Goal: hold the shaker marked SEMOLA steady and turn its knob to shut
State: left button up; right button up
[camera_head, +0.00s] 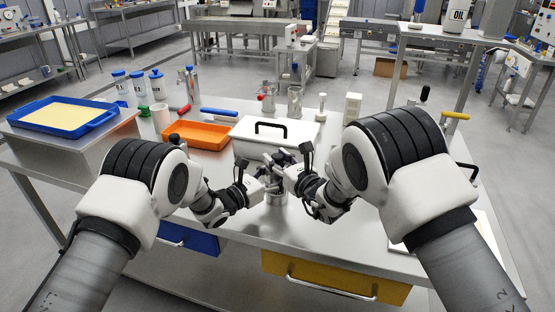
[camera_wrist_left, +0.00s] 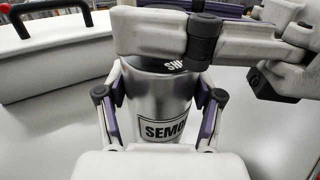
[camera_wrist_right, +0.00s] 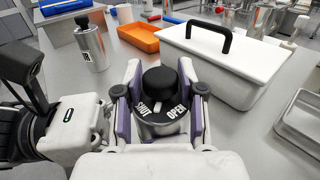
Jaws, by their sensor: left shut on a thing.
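The SEMOLA shaker is a steel cylinder (camera_wrist_left: 158,100) with its label facing the left wrist camera; it shows low between my grippers in the head view (camera_head: 276,199). My left gripper (camera_wrist_left: 160,98) is shut on its body, a finger on each side. Its black knob (camera_wrist_right: 160,83) stands on a dark lid marked SHUT on the left and OPEN on the right in the right wrist view. A white mark on the knob shows between the two words. My right gripper (camera_wrist_right: 160,80) is over the lid, fingers apart on both sides of the knob; firm contact is not visible.
A white box with a black handle (camera_head: 262,150) stands just behind the shaker. Another steel bottle (camera_wrist_right: 91,46) shows in the right wrist view. An orange tray (camera_head: 200,134) lies at left, and a metal tray (camera_wrist_right: 303,122) at right. My wrists are close together.

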jog(key=shift+o, duration=0.6)
jog(key=shift+s+d, duration=0.2)
jog(key=shift+s, duration=0.1)
jog(key=v, duration=1.1)
jog(key=shift+s+d, duration=0.1)
jog(key=shift+s, duration=0.05)
